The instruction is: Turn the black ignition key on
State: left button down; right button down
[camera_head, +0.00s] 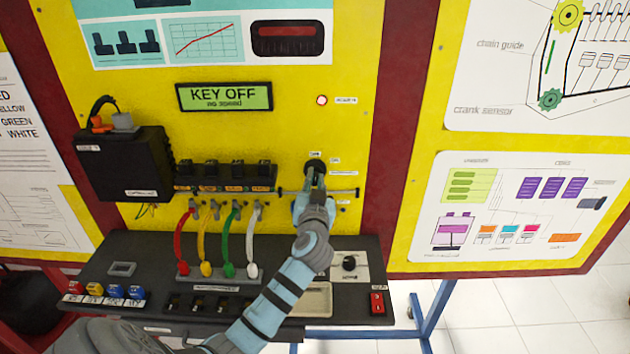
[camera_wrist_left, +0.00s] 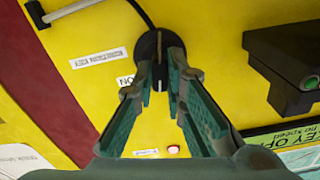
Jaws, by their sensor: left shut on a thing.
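The black ignition key (camera_wrist_left: 159,48) sits in a round black switch on the yellow panel. In the head view the switch (camera_head: 314,166) shows just above my left gripper (camera_head: 314,184), which partly hides the key. In the left wrist view both fingers of my left gripper (camera_wrist_left: 161,72) close in on the key from either side, and it is shut on the key. The display (camera_head: 225,96) above and to the left reads "KEY OFF". My right gripper is in neither view.
A red indicator lamp (camera_head: 321,100) is above the switch. Red, yellow, green and white cables (camera_head: 231,240) hang to the left of my arm. A black knob (camera_head: 349,263) and a red rocker switch (camera_head: 377,302) are on the black console (camera_head: 140,262) below. A thin horizontal bar (camera_head: 345,191) crosses near the gripper.

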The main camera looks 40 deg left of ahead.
pick_arm(q)
jog(key=m+p, duration=0.1)
jog(key=m, duration=0.4)
jog(key=shift+d+f+m+p, duration=0.1)
jog(key=shift+m+p, duration=0.75)
jog(key=shift+m, duration=1.45)
jog(key=c, duration=1.6)
grip_release()
jog(key=shift+c, duration=0.2)
jog(key=shift+d, duration=0.1)
jog(key=v, duration=1.2)
